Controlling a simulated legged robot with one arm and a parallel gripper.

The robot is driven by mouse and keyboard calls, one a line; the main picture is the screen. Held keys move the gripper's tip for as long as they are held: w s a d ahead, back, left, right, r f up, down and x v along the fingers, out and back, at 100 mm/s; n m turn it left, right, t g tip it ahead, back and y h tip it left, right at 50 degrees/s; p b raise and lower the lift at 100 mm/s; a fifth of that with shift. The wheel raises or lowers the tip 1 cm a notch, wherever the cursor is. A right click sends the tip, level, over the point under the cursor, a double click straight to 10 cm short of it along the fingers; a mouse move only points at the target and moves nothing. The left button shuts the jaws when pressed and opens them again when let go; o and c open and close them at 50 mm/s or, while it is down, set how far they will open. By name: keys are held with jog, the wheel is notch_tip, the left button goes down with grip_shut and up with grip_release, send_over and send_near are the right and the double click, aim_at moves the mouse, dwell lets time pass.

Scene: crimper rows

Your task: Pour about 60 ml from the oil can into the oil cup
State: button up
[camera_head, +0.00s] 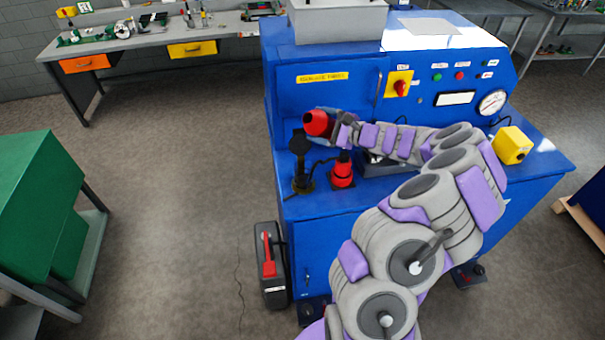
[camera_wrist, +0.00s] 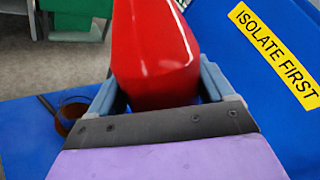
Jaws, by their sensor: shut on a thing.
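The red oil can (camera_head: 316,122) is in my gripper (camera_head: 328,122), above the left end of the blue machine's ledge. In the wrist view the can (camera_wrist: 155,50) fills the space between the two grey-blue fingers (camera_wrist: 162,92), which press on its sides. In the head view its round end faces left and toward the camera, so it looks tilted; its spout and any flow of oil cannot be made out. A clear cup with brown liquid (camera_wrist: 72,112), likely the oil cup, stands on the blue surface left of the can, apart from it. I cannot pick the cup out surely in the head view.
A black upright fixture (camera_head: 300,144) stands on the ledge, left of a red-topped item (camera_head: 342,172). The blue machine (camera_head: 320,98) rises behind, with a yellow label (camera_wrist: 275,50). A yellow box (camera_head: 512,145) sits at the right end. A black-and-red case (camera_head: 270,265) stands on the floor.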

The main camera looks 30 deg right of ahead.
jog(key=shift+d+f+n+h+b, duration=0.3)
jog(key=shift+d+f+n+b, duration=0.25)
jog(key=shift+b, duration=0.45)
jog(key=n+b, duration=0.1)
jog(key=b, duration=0.1)
jog(key=n+h+b, duration=0.1)
jog(key=b, duration=0.2)
jog(key=shift+w+a+n, duration=0.1)
jog(key=shift+a+n, duration=0.15)
jog(key=n+b, duration=0.1)
jog(key=b, duration=0.3)
jog(key=shift+d+n+h, duration=0.3)
jog(key=shift+n+h, duration=0.1)
jog(key=shift+b, duration=0.5)
jog(key=shift+a+r+n+b, duration=0.2)
jog(key=shift+r+n+b, duration=0.1)
jog(key=shift+b, duration=0.15)
jog(key=shift+d+r+n+b, duration=0.1)
jog(key=shift+r+n+b, duration=0.15)
jog(key=shift+b, duration=0.3)
jog(key=shift+r+n+h+b, duration=0.1)
jog(key=shift+n+h+b, duration=0.15)
jog(key=shift+h+b, duration=0.05)
jog(key=shift+n+t+b, duration=0.3)
jog(key=shift+b, duration=0.65)
